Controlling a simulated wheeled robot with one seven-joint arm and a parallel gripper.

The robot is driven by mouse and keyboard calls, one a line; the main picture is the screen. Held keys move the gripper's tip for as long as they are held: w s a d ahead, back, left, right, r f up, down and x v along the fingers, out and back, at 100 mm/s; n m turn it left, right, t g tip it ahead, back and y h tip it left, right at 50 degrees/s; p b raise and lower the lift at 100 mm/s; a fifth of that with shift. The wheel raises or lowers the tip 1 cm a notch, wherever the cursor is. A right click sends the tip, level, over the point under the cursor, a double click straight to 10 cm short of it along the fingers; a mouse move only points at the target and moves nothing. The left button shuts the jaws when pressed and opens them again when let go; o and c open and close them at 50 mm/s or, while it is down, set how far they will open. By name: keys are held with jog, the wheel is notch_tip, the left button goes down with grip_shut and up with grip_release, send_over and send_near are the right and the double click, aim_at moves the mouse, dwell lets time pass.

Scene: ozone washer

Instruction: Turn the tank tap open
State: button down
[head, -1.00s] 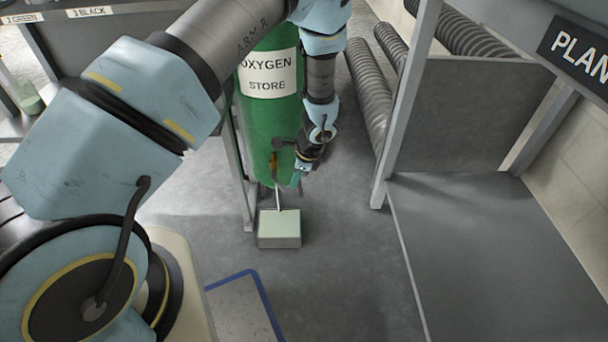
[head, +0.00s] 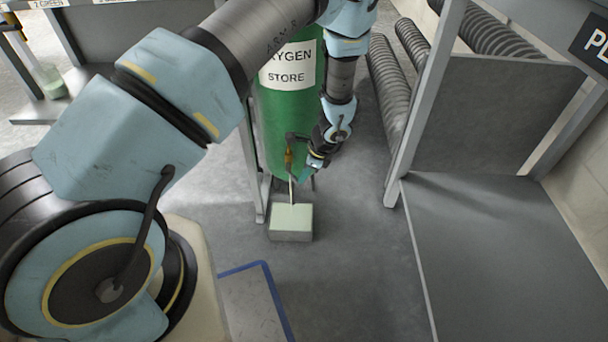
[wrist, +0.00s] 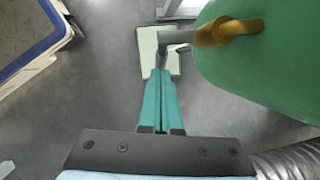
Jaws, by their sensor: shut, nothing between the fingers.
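The green tank (head: 275,130), labelled OXYGEN STORE, stands upright behind my arm, its label partly covered. A brass tap (head: 289,157) sits low on its front, with a thin pale spout or rod (head: 293,190) below it. In the wrist view the tap's brass part (wrist: 228,32) shows at the upper right against the tank (wrist: 255,75). My gripper (wrist: 160,74) has its teal fingers together and empty, left of and below the brass part in that picture, apparently apart from it. In the head view my gripper (head: 304,178) is just right of the tap; the exact gap is unclear.
A pale green-topped box (head: 291,220) stands on the floor below the tap. A grey rack (head: 425,110) and a flat grey panel (head: 490,250) are on the right, with ribbed hoses (head: 388,80) behind. A blue-edged platform (head: 250,300) is in front. Grey floor lies between.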

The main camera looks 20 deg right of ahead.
jog(key=shift+f+y, duration=0.2)
jog(key=shift+y, duration=0.2)
jog(key=t+y, duration=0.1)
jog(key=f+y, duration=0.1)
jog(key=shift+w+a+f+t+y, duration=0.2)
jog(key=shift+a+f+t+y, duration=0.05)
jog(key=shift+a+t+y, duration=0.15)
jog(key=shift+f, duration=0.1)
dwell(0.3)
dwell(0.3)
